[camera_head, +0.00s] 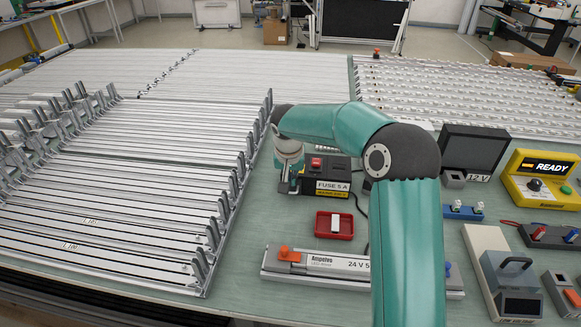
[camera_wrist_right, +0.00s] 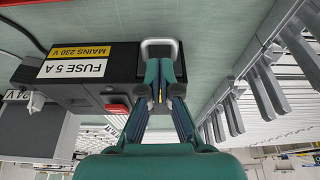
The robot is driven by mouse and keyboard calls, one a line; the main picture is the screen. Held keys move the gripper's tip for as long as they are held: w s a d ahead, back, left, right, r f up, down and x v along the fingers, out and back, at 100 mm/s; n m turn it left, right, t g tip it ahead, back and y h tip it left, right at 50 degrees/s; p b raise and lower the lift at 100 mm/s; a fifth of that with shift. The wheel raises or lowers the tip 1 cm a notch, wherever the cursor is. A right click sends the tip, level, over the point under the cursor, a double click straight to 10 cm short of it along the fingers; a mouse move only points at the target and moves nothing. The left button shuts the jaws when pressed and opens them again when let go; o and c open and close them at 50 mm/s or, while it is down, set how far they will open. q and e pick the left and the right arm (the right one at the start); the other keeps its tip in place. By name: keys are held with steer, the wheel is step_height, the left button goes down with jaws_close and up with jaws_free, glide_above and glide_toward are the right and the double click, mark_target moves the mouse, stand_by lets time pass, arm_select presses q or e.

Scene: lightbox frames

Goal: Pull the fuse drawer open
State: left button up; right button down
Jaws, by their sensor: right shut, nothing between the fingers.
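The fuse box (camera_head: 325,187) is a black block with a "FUSE 5 A" label and a red switch on top, standing mid-bench. In the right wrist view the box (camera_wrist_right: 108,88) fills the left middle, with a grey loop handle (camera_wrist_right: 160,43) at its end. My right gripper (camera_head: 288,188) is at the box's left end. In the wrist view its fingers (camera_wrist_right: 161,75) are shut and empty, overlapping the handle's lower part. I cannot tell whether they touch it or reach inside the loop. The drawer's opening is not visible. My left gripper is not in view.
A red tray (camera_head: 321,228) with a white piece lies in front of the box. Aluminium profiles on upright brackets (camera_head: 226,207) stand close left. A 24 V strip (camera_head: 330,264) lies in front. A yellow "READY" tester (camera_head: 541,180) and a 12 V unit (camera_head: 472,150) stand right.

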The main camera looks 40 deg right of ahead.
steer(key=shift+x, duration=1.15)
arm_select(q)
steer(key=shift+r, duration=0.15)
arm_select(e)
steer(key=shift+s+a+f, duration=0.1)
steer(key=shift+a, duration=0.05)
steer(key=s+a+b, duration=0.1)
steer(key=a+b, duration=0.1)
steer(key=s+a+b, duration=0.2)
steer(key=shift+s+f+b, duration=0.1)
steer(key=shift+b, duration=0.3)
steer(key=shift+s+a, duration=0.1)
steer(key=shift+a, duration=0.4)
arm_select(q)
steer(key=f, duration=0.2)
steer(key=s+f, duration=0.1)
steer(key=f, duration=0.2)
arm_select(e)
steer(key=shift+s+d, duration=0.15)
steer(key=shift+s, duration=0.05)
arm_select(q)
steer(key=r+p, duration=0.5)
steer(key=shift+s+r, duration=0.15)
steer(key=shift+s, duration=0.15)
arm_select(e)
steer(key=v, duration=1)
steer(key=shift+r, duration=0.2)
